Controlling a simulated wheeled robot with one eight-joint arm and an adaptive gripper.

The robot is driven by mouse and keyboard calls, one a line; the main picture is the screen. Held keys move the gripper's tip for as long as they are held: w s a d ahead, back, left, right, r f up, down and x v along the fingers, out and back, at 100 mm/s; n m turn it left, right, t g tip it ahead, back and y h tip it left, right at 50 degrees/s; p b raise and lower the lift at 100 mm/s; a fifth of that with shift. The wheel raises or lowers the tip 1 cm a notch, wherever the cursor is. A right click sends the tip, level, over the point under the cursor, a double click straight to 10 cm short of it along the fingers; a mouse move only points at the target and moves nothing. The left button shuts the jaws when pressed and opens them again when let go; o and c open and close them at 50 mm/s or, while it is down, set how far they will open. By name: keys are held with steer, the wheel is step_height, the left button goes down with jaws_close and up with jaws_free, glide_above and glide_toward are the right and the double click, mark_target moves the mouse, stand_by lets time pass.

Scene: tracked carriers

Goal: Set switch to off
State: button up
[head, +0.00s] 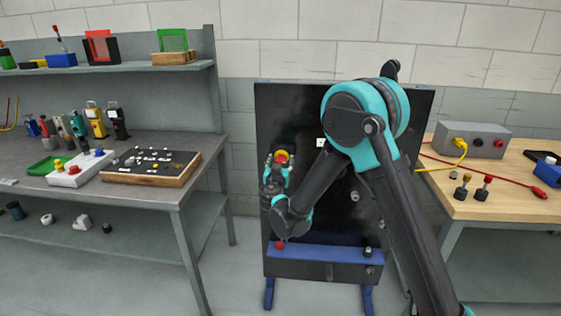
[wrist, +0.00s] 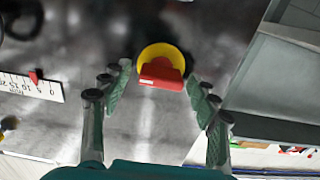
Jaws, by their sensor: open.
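The switch is a red handle on a round yellow plate (head: 282,156), mounted on the upright black panel (head: 300,110). In the wrist view the red handle (wrist: 161,74) lies nearly crosswise over the lower part of the yellow disc (wrist: 162,49). No on or off marking is readable. My gripper (head: 277,168) is in front of the switch. In the wrist view my gripper (wrist: 159,84) is open, with one finger on each side of the red handle and a gap to both. I cannot tell how deep the fingertips reach.
A white scale with a red pointer (wrist: 34,77) is on the panel, left in the wrist view. A blue ledge (head: 325,254) runs along the panel's bottom. A cluttered grey workbench (head: 150,190) stands left, and a wooden table (head: 515,200) with a grey box and cables right.

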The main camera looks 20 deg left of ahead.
steer(key=shift+c, duration=0.4)
steer(key=c, duration=1.1)
